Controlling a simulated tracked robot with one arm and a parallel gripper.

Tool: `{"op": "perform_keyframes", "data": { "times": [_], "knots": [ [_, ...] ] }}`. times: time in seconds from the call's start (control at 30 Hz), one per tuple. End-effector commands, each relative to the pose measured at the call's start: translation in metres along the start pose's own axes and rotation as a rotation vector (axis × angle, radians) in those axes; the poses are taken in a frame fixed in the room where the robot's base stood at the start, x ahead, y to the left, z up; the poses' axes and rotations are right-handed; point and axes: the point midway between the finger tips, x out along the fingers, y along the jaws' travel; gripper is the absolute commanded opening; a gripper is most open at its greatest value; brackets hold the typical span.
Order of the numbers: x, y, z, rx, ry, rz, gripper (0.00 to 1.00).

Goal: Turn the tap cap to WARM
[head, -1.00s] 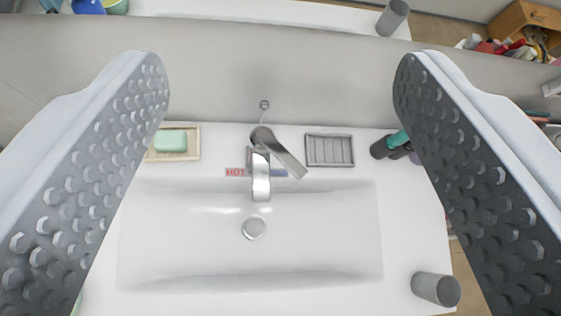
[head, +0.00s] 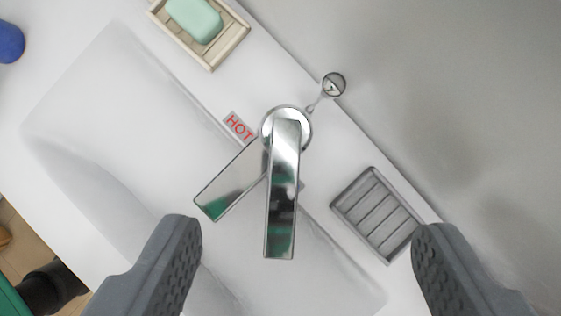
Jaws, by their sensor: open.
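The chrome tap stands at the back edge of the white sink (head: 110,130), seen from above. Its cap, a long lever (head: 283,200), points down the picture, and the spout (head: 232,184) points to the lower left. A red HOT label (head: 238,126) lies left of the tap's base; any label on the other side is hidden by the lever. My gripper (head: 308,235) is open and empty. Its two fingers stand wide apart at the lower left and lower right, with the lever's end between them in the picture, touching neither.
A grey slatted dish (head: 376,212) is close to the right finger. A wooden dish (head: 212,55) with green soap (head: 195,18) is at the top. A small round plug knob (head: 333,86) stands behind the tap near the wall (head: 440,90). A blue item (head: 10,42) is at the left edge.

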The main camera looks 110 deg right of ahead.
Motion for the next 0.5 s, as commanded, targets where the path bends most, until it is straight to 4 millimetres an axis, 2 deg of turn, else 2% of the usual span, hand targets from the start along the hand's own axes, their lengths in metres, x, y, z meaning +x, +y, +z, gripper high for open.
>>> {"op": "perform_keyframes", "data": {
  "times": [0.03, 0.2, 0.5],
  "knots": [
    [0.01, 0.002, 0.006, -0.015, -0.011, -0.029, 0.66],
    [0.027, 0.005, 0.019, -0.061, -0.025, -0.084, 0.66],
    [0.05, 0.002, 0.024, -0.077, -0.031, -0.11, 0.66]
  ]
}}
